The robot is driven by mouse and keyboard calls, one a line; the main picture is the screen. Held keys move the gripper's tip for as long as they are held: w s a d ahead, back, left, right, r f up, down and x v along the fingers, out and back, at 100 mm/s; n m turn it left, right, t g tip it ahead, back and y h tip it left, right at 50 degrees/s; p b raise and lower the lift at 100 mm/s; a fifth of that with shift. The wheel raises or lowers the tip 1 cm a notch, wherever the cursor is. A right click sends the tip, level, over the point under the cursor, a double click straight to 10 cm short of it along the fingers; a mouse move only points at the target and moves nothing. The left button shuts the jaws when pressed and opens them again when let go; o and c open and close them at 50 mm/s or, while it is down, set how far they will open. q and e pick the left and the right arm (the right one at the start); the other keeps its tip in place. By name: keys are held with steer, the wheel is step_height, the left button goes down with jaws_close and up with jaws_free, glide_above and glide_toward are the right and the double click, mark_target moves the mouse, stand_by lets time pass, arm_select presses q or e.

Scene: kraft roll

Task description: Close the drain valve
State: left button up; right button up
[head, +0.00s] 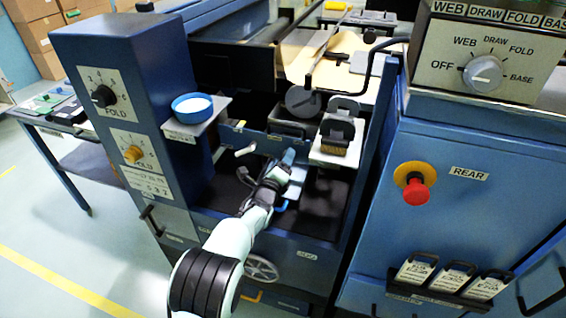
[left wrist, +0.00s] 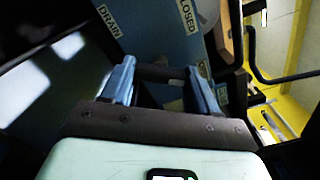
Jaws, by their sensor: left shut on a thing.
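My left gripper (head: 287,160) reaches into the dark bay of the blue machine. In the left wrist view its two blue-grey fingers (left wrist: 162,68) stand either side of a dark bar (left wrist: 158,74), which I take to be the drain valve's handle; the gripper is shut on it. A "DRAIN" label (left wrist: 109,21) is at the upper left of the fingers and a "CLOSED" label (left wrist: 187,16) is above them on the blue panel. The handle's pivot is hidden, and I cannot tell the valve's exact position. The gripper hides the handle in the head view. My right gripper is out of view.
The left cabinet has FOLD (head: 104,96) and HOLD (head: 132,154) dials and a shelf with a blue-rimmed cup (head: 192,107). A block with a brush-like front (head: 335,140) stands right of the gripper. A red emergency button (head: 416,190) is on the right cabinet.

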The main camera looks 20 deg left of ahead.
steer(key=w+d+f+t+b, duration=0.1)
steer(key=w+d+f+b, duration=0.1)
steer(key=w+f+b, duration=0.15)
arm_select(q)
steer(key=shift+n+b, duration=0.55)
steer(key=shift+n, duration=6.65)
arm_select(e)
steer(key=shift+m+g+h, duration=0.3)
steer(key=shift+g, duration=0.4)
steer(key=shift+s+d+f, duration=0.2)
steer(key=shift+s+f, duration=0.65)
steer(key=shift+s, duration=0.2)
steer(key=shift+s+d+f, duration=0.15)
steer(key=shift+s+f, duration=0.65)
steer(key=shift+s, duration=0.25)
arm_select(q)
steer(key=o, duration=1.1)
steer(key=shift+c, duration=0.2)
